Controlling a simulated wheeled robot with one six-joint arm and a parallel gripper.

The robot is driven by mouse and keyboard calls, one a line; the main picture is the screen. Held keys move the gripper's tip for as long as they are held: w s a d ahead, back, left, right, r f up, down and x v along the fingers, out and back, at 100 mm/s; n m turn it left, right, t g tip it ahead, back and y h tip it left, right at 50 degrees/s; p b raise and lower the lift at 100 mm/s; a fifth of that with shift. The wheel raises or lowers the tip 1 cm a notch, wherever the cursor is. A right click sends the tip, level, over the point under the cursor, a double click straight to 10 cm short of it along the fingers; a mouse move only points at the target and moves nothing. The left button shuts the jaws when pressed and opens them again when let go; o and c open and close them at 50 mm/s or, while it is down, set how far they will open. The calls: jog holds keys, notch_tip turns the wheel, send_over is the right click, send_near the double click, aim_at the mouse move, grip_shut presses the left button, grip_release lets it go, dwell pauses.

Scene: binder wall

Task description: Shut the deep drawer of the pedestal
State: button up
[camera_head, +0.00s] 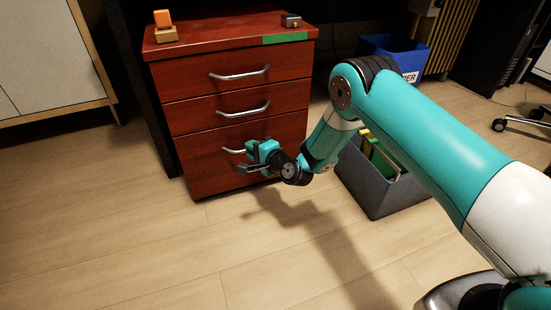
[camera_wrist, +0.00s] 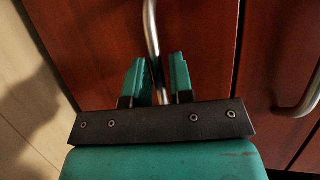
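The pedestal (camera_head: 190,55) is a red wooden cabinet with three drawers, each with a curved metal handle. The deep drawer (camera_head: 205,165) is the lowest. Its front looks about flush with the drawers above, though my gripper hides part of it. My gripper (camera_head: 247,158) is at this drawer's handle (camera_head: 233,150). In the wrist view, the two teal fingers of my gripper (camera_wrist: 158,72) stand apart on either side of the handle (camera_wrist: 152,30), with a small gap showing. I cannot tell whether they touch it.
A grey bin (camera_head: 372,190) stands on the floor right of the pedestal, with a blue bin (camera_head: 395,48) behind. An orange block (camera_head: 162,19) and a small dark object (camera_head: 291,20) sit on the pedestal top. Floor in front is clear.

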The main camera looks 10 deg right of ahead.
jog(key=p+v, duration=1.5)
jog(key=p, duration=0.7)
jog(key=shift+s+d, duration=0.25)
jog(key=shift+d, duration=0.05)
